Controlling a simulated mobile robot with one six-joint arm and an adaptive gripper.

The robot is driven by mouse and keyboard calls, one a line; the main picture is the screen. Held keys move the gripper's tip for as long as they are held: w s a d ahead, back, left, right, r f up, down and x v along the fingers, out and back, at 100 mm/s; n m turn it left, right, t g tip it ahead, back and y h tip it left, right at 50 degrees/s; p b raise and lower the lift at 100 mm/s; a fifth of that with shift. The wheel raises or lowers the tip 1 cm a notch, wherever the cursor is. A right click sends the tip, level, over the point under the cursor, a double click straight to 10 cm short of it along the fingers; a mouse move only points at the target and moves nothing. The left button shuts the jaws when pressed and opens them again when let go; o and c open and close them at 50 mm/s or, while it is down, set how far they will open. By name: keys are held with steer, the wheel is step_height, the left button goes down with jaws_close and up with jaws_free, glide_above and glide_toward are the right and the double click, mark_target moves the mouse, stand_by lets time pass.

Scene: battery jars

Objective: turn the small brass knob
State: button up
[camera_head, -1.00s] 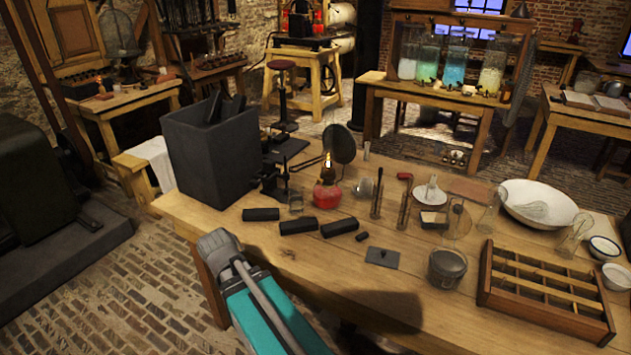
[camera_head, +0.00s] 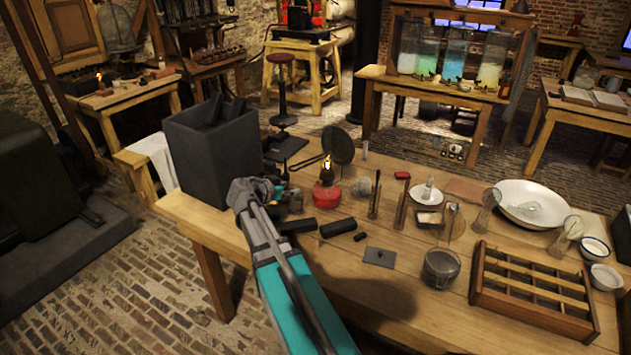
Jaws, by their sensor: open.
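I cannot clearly pick out the small brass knob. A red oil lamp (camera_head: 327,198) with a brass-coloured burner (camera_head: 327,176) and a lit flame stands on the workbench; any knob on it is too small to tell. My arm reaches over the bench's near edge from below. My gripper (camera_head: 284,188), dark and partly hidden by my wrist, is open, left of the lamp and apart from it in the picture. It overlaps the small dark apparatus beside the grey box, so contact there cannot be told.
A large dark grey box (camera_head: 212,155) stands left of my gripper. Dark blocks (camera_head: 338,228), a round dark disc (camera_head: 338,145), upright tubes (camera_head: 374,198) and glassware crowd around the lamp. A wooden divided tray (camera_head: 533,290) sits at right. The bench's front middle (camera_head: 375,285) is mostly clear.

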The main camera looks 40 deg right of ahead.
mark_target(318, 182)
steer(key=shift+d+r, duration=0.2)
stand_by(0.3)
steer(key=b+x, duration=0.4)
steer(key=x, duration=0.8)
steer(key=shift+w+f+b, duration=0.1)
steer(key=shift+f+b, duration=0.05)
steer(key=shift+b, duration=0.25)
steer(key=shift+x, duration=0.85)
jaws_close()
